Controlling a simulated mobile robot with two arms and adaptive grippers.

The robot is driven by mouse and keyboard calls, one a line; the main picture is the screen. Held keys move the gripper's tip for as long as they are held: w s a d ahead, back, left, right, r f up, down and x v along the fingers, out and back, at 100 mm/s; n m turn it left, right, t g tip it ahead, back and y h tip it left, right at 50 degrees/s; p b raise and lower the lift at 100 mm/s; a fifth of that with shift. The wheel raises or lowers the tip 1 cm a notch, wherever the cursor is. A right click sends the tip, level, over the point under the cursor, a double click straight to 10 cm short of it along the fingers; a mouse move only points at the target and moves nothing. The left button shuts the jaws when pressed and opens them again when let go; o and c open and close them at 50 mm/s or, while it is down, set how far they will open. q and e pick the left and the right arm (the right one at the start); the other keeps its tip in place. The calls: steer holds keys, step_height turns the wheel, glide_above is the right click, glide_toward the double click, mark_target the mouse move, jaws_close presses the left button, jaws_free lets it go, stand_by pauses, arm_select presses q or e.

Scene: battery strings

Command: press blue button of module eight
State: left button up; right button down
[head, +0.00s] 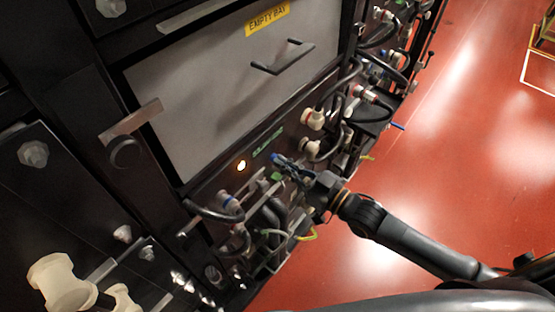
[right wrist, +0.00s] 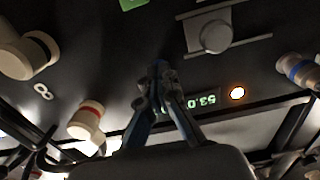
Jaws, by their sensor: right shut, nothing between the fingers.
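Module eight (head: 222,183) is the dark front just below the empty bay panel in the head view. In the right wrist view its panel (right wrist: 95,62) carries an upside-down 8, a lit green display (right wrist: 203,102) and a glowing orange-white lamp (right wrist: 237,93). The lamp also shows in the head view (head: 241,165). My right gripper (head: 279,161) is in front of this module, to the right of the lamp. Its fingers (right wrist: 159,72) are shut and empty, close to the panel. I cannot make out a blue button; the fingers hide part of the panel. My left gripper is out of view.
A grey knob (right wrist: 215,36), a red-ringed connector (right wrist: 86,120) and a blue-ringed connector (right wrist: 298,70) stick out around the fingers. Black cables loop below. The empty bay panel (head: 200,110) has a handle. Red floor (head: 450,160) is clear at right.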

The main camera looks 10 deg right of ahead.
steer(key=shift+w+a, duration=0.15)
steer(key=p+v, duration=0.3)
steer(key=v, duration=0.5)
stand_by(0.6)
steer(key=s+d+f+m+g+h, duration=0.2)
steer(key=d+f+h, duration=0.3)
steer(key=f, duration=0.9)
steer(key=s+d+f+m+g+h, duration=0.1)
steer(key=s+d+f+g+h, duration=0.35)
steer(key=f, duration=1.05)
steer(key=s+d+f+m+g, duration=0.2)
steer(key=s+f, duration=0.9)
steer(key=f, duration=0.2)
steer(key=s+a+f+g, duration=0.2)
steer(key=s+f, duration=0.1)
steer(key=s, duration=0.5)
steer(key=s+a+f+g+h, duration=0.1)
steer(key=s+a+f+g, duration=0.1)
steer(key=s, duration=0.6)
steer(key=shift+a+f+g, duration=0.2)
steer(key=shift+f+g, duration=0.15)
steer(key=shift+f, duration=0.45)
